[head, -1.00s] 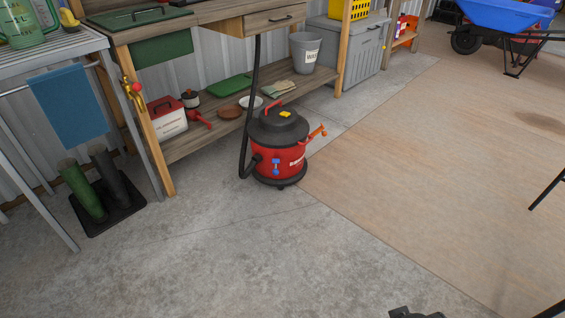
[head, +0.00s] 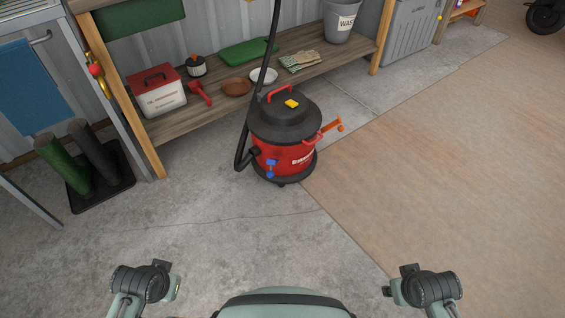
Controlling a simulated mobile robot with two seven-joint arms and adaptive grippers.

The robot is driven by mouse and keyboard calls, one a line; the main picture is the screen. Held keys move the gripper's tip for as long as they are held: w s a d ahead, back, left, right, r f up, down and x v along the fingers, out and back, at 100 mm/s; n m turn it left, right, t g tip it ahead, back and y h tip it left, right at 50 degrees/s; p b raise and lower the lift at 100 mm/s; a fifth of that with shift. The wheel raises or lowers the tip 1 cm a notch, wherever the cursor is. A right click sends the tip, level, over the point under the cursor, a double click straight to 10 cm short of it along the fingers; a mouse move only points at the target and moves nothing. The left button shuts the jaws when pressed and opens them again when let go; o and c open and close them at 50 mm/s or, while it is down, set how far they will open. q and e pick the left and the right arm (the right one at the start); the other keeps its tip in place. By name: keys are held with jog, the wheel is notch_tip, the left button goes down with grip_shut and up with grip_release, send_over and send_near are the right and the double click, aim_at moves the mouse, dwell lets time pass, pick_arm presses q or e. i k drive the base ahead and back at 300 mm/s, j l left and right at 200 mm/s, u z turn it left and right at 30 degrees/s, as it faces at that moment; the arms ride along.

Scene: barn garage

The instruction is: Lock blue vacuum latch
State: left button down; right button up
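The red shop vacuum (head: 283,137) with a black lid stands upright on the concrete floor, in front of the workbench. Its blue latch (head: 270,168) is on the lower front side of the red drum; whether it is locked is too small to tell. An orange latch (head: 332,127) sticks out on the drum's right side. A yellow switch (head: 291,103) and a red handle are on the lid. My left gripper (head: 165,268) and my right gripper (head: 395,280) are at the bottom of the view, well short of the vacuum, with their fingers not clearly shown.
The vacuum's black hose (head: 262,75) rises up past the bench shelf (head: 225,105), which holds a red-lidded box, dishes and gloves. Boots (head: 68,165) stand on a black tray at left. The floor between me and the vacuum is clear.

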aim_at(270, 174)
jog(key=i+l+u, duration=0.1)
jog(key=i+l, duration=0.6)
